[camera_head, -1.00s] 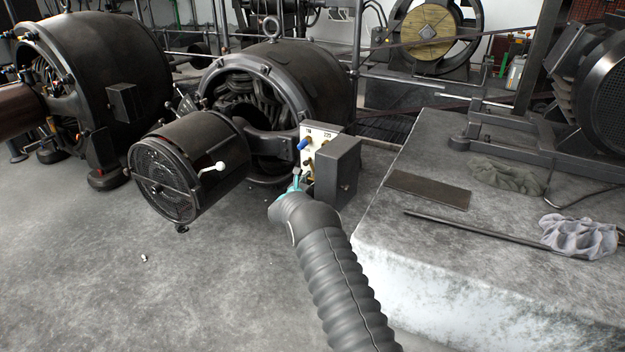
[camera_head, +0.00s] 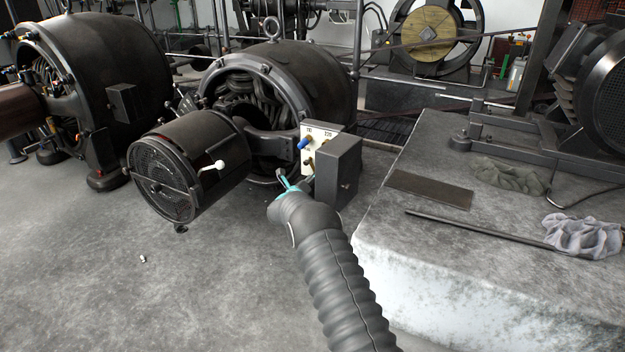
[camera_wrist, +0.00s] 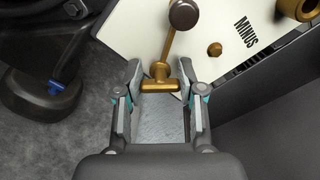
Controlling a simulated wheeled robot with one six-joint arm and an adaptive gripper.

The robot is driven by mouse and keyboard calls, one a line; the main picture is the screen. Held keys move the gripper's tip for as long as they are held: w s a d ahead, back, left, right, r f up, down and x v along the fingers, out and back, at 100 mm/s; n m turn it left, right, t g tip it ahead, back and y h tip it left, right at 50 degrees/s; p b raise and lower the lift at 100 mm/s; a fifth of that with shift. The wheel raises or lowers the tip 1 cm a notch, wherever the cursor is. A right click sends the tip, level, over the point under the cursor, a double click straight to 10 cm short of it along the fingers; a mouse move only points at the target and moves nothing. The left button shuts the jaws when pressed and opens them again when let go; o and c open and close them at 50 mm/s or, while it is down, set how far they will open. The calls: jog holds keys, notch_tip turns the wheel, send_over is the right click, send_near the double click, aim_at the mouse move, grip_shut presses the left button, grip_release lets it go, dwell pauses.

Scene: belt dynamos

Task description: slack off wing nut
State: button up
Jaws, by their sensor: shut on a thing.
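The wing nut (camera_wrist: 158,82) is a brass piece with a broad crossbar, low on a white panel (camera_wrist: 130,25) in the wrist view. My gripper (camera_wrist: 160,76) is shut on it, with one grey finger on each side. A brass rod runs up from beside the nut to a dark round knob (camera_wrist: 183,14). The panel is lettered MINUS. In the head view, my gripper (camera_head: 289,184) is at the lower edge of the white panel (camera_head: 311,158) on the middle dynamo (camera_head: 320,85). The nut cannot be made out there.
A dark box (camera_head: 338,172) stands right beside the panel. A blue knob (camera_head: 303,143) sticks out of the panel's upper left. A drum with a white-knobbed handle (camera_head: 219,166) is to the left. A stone plinth (camera_head: 400,235) lies right of my arm. Floor at lower left is mostly clear.

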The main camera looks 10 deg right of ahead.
jog(key=n, duration=0.4)
jog(key=shift+n+p, duration=0.5)
jog(key=shift+n, duration=1.4)
jog(key=shift+w+f+n, duration=0.1)
jog(key=shift+n, duration=0.2)
jog(key=o, duration=1.2)
jog(key=shift+c, duration=0.2)
jog(key=shift+a, duration=0.1)
